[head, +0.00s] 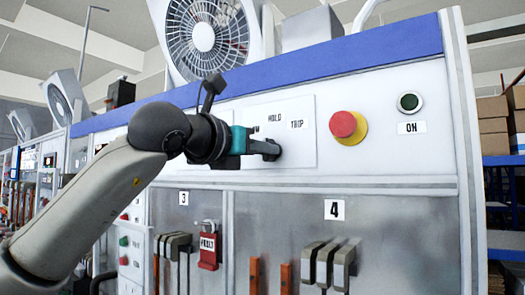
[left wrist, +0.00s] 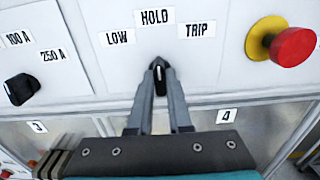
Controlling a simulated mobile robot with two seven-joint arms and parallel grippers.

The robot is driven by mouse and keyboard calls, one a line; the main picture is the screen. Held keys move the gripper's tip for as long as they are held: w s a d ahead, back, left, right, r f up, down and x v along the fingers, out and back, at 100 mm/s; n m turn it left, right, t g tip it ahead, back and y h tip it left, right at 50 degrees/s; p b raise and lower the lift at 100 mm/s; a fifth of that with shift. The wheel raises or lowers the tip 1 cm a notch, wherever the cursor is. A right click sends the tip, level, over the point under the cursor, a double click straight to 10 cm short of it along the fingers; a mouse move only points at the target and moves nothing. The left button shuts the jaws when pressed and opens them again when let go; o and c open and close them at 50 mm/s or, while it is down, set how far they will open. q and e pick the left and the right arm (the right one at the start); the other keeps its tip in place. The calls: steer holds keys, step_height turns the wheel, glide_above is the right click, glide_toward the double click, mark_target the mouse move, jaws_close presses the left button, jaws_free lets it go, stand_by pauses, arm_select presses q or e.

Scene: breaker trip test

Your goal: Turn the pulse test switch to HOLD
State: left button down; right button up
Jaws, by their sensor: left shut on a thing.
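The pulse test switch is a small black knob (left wrist: 160,85) with a white mark, on a white panel plate (head: 304,150). In the left wrist view its mark points up toward the HOLD label (left wrist: 155,17), between the LOW label (left wrist: 117,37) and the TRIP label (left wrist: 197,29). My left gripper (head: 268,150) reaches the plate from the left. Its two grey fingers are shut on the knob, one on each side. In the head view the gripper hides most of the knob and the LOW label. My right gripper is in neither view.
A red emergency button (head: 344,125) on a yellow collar sits right of the switch, with a green ON button (head: 409,102) beyond it. Another black knob (left wrist: 20,88) is at left in the wrist view. Below are breaker levers (head: 325,265) and a red padlock (head: 208,250).

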arm_select(q)
steer(key=shift+r, duration=0.1)
steer(key=c, duration=0.8)
jaws_free()
steer(key=shift+c, duration=0.2)
steer(key=shift+s+a, duration=0.1)
steer(key=b+v, duration=0.4)
steer(key=v, duration=1.1)
